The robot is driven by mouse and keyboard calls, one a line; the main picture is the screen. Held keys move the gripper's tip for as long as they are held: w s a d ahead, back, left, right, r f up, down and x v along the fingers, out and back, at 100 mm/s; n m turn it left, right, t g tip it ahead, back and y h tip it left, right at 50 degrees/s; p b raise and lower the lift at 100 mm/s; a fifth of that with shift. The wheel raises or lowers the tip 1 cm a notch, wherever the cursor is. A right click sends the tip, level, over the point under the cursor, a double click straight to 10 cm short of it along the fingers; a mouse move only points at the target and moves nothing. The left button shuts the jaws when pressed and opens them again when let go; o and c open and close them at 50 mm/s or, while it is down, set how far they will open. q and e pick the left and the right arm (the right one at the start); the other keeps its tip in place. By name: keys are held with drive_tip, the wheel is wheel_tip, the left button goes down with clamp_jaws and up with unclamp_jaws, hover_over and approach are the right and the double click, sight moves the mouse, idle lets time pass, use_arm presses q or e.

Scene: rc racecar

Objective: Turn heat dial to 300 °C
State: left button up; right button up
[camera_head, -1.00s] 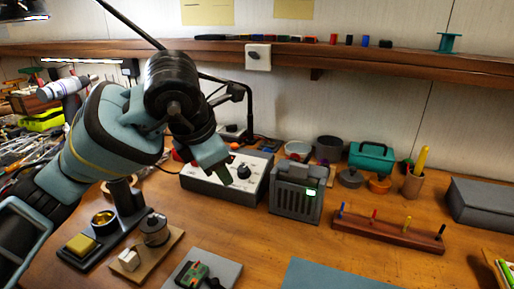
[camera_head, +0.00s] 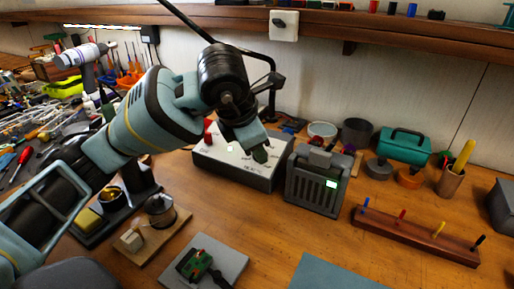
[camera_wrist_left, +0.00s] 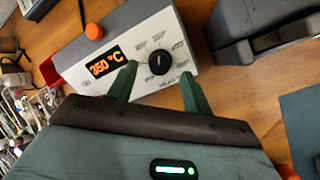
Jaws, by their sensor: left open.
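The heat control station is a white-topped grey box (camera_head: 238,170) at the middle of the bench. In the left wrist view its black heat dial (camera_wrist_left: 159,63) sits on the panel (camera_wrist_left: 178,38), with a white pointer mark and printed labels around it. The orange display (camera_wrist_left: 106,62) reads 350 °C. My left gripper (camera_wrist_left: 155,85) is open, with its green fingers on either side of the dial and apart from it in the picture. In the head view my left gripper (camera_head: 257,150) hangs over the box and hides the dial. My right gripper is out of view.
A grey vented unit (camera_head: 316,182) with a green light stands just right of the box. A soldering stand, a spool board (camera_head: 150,235) and a circuit board on a grey mat (camera_head: 212,262) lie in front. A wooden pen rack (camera_head: 415,236) stands right.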

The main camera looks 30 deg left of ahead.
use_arm(q)
drive_tip(key=shift+x, duration=0.85)
drive_tip(key=shift+w+f, duration=0.15)
drive_tip(key=shift+f, duration=0.05)
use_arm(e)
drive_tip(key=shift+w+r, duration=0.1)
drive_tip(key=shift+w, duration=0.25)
use_arm(q)
drive_tip(key=c, duration=1)
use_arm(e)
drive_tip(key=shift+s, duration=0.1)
